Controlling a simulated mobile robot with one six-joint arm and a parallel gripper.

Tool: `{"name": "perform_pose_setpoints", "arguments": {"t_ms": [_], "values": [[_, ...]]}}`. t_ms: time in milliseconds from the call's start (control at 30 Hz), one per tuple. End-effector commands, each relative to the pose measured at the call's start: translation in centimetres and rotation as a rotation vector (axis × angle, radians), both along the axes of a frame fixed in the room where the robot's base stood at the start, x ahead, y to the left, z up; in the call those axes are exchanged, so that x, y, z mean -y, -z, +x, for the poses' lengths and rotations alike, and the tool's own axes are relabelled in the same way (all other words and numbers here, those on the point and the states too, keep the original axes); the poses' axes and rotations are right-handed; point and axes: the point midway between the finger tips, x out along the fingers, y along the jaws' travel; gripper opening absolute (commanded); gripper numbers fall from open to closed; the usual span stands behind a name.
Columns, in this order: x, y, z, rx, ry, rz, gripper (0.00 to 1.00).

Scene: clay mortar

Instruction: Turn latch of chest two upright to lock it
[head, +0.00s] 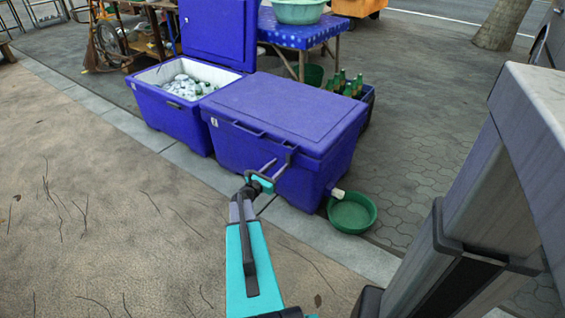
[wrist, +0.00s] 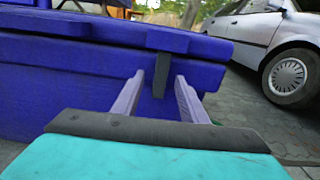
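The closed blue chest (head: 285,105) stands at the middle of the head view, and its front fills the left of the wrist view (wrist: 60,85). A dark strap-like latch (wrist: 162,75) stands about vertical on its front, just under the lid edge, near the right end; in the head view it is small beside the fingertips (head: 290,149). My gripper (head: 278,164) is open at the chest's front right. In the wrist view its two pale fingers (wrist: 160,76) appear on either side of the latch, with gaps. I cannot tell whether they touch the chest.
An open blue chest (head: 170,112) holding ice and bottles stands to the left. A green basin (head: 352,212) sits on the ground below the closed chest's spout. A blue-covered table (head: 300,33) and green bottles (head: 345,84) are behind. The sandy ground in front is free.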

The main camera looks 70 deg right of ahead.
Motion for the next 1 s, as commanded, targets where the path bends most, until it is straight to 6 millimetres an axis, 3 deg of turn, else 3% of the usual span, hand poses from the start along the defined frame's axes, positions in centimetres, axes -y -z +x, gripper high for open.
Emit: {"name": "perform_pose_setpoints", "arguments": {"t_ms": [300,500,1000], "values": [[-5.1,-0.2,1.5,-0.002,-0.004,0.001,0.39],[-7.3,-0.2,2.2,-0.002,-0.004,0.000,0.39],[-8.2,-0.1,2.5,-0.001,-0.003,-0.001,0.39]]}}
